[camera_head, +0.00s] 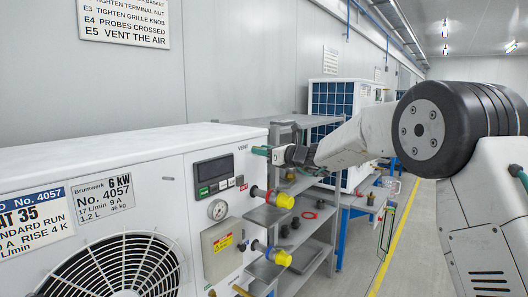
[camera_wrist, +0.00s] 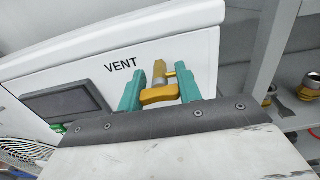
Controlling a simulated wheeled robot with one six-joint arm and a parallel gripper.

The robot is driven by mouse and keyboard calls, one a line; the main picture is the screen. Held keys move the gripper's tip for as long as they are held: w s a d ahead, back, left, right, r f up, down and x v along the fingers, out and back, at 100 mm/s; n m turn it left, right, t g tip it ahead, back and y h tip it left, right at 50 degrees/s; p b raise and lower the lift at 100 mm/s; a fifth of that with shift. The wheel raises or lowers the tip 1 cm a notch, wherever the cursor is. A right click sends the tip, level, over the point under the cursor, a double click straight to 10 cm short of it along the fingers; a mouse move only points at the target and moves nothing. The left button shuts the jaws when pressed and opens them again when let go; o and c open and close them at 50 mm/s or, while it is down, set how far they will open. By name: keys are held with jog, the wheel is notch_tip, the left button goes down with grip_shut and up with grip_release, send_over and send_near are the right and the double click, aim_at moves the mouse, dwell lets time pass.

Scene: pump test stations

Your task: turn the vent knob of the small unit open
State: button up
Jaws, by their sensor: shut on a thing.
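The small unit (camera_head: 150,165) is a white cabinet with a 6 kW plate and the number 4057. Its vent knob (camera_wrist: 160,96) is a yellow-brass piece beside the word VENT on the front panel, seen in the wrist view. My gripper (camera_wrist: 161,82) has teal fingers, shut on the vent knob, with one finger on each side of it. In the head view my gripper (camera_head: 263,151) meets the panel's upper right corner, right of the VENT label. There the knob is hidden by the fingers. How far the knob is turned cannot be told.
A fan grille (camera_head: 112,270) is at the lower left. Grey shelves (camera_head: 318,240) with fittings stand close on the right. An aisle with a yellow line (camera_head: 398,238) lies beyond.

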jog(key=shift+n, duration=0.3)
jog(key=shift+f+n, duration=0.15)
jog(key=shift+n, duration=8.05)
jog(key=o, duration=1)
jog(key=shift+s, duration=0.1)
jog(key=shift+v, duration=3.9)
